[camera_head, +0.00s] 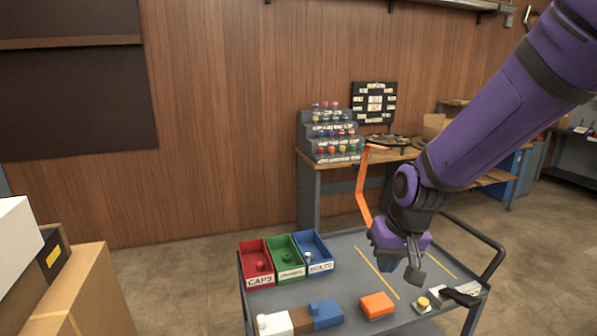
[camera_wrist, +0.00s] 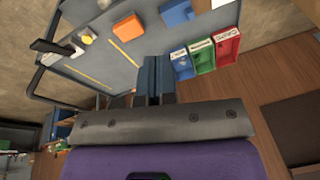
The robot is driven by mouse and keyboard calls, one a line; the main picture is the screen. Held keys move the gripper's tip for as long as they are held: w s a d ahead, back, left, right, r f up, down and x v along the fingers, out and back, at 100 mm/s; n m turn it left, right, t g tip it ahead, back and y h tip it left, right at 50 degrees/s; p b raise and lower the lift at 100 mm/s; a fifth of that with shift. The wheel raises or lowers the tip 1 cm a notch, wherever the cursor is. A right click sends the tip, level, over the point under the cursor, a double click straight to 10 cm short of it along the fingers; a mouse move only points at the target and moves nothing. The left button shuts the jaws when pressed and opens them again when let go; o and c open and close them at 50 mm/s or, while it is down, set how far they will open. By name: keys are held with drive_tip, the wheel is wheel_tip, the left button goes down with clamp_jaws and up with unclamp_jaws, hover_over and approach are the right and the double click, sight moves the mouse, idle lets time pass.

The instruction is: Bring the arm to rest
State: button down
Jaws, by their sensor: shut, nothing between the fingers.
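My purple arm reaches in from the upper right of the head view, bent at the elbow. My gripper (camera_head: 414,272) points down above the right part of the grey cart (camera_head: 345,258). Its fingers are together with nothing between them. In the wrist view my gripper (camera_wrist: 153,95) shows at the middle, its two dark fingers side by side, with the cart top (camera_wrist: 120,60) beyond them. The gripper appears apart from the things on the cart.
Red (camera_head: 256,262), green (camera_head: 285,260) and blue (camera_head: 313,252) bins stand at the cart's back left. An orange block (camera_head: 377,305) and a blue block (camera_head: 326,313) lie along its front. A black handle (camera_head: 488,262) rises at right. Cardboard boxes (camera_head: 90,290) stand at left.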

drive_tip(key=s+d+r+t, duration=0.1)
drive_tip(key=s+d+r, duration=0.5)
drive_tip(key=s+r, duration=0.2)
drive_tip(key=s+d+r+m+t+h, duration=0.1)
drive_tip(key=s+d+r+t, duration=0.1)
drive_tip(key=s+d+r, duration=0.5)
drive_tip(key=shift+s+d+r+h, duration=0.25)
drive_tip(key=shift+s+r, duration=0.8)
drive_tip(key=shift+s, duration=0.75)
drive_tip(key=shift+a, duration=0.1)
